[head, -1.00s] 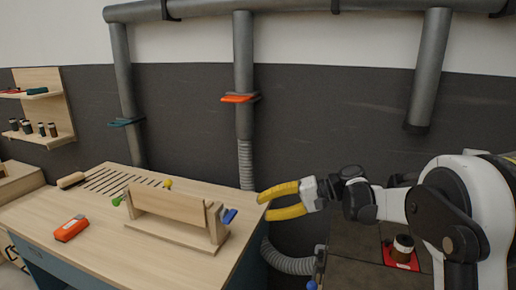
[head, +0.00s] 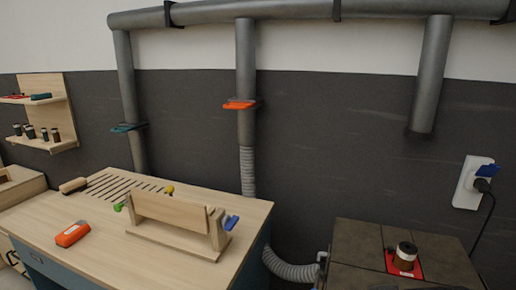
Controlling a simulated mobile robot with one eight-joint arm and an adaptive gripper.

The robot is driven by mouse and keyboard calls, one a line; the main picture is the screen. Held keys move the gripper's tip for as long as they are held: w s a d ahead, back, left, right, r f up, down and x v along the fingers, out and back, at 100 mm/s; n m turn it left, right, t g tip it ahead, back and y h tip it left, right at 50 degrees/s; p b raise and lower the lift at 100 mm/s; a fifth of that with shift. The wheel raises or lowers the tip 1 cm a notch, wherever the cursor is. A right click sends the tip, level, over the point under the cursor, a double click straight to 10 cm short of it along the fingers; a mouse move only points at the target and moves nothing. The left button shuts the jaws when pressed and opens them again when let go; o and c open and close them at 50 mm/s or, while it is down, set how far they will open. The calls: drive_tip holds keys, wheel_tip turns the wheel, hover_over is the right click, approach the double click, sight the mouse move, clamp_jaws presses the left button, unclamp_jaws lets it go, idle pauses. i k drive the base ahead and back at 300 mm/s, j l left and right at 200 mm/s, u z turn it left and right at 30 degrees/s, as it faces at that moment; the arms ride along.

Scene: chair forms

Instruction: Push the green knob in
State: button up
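The green knob (head: 119,206) sits at the left end of a wooden fixture (head: 168,212) on the workbench (head: 75,222). It is small in the head view, and how far it sticks out cannot be told. A yellow knob (head: 169,189) shows behind the fixture's upright board, and a blue handle (head: 231,222) is at its right end. My gripper and arm are not in view.
An orange box-like object (head: 72,233) and a brush (head: 73,186) lie on the bench. A dark-topped table (head: 350,255) with a jar (head: 404,256) stands at right. Grey pipes (head: 245,70) line the wall. The bench's front left is clear.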

sight(118, 208)
drive_tip(key=k+j+u, duration=0.1)
drive_tip(key=u, duration=1.25)
drive_tip(key=i+j+z, duration=0.75)
drive_tip(key=k+l, duration=0.05)
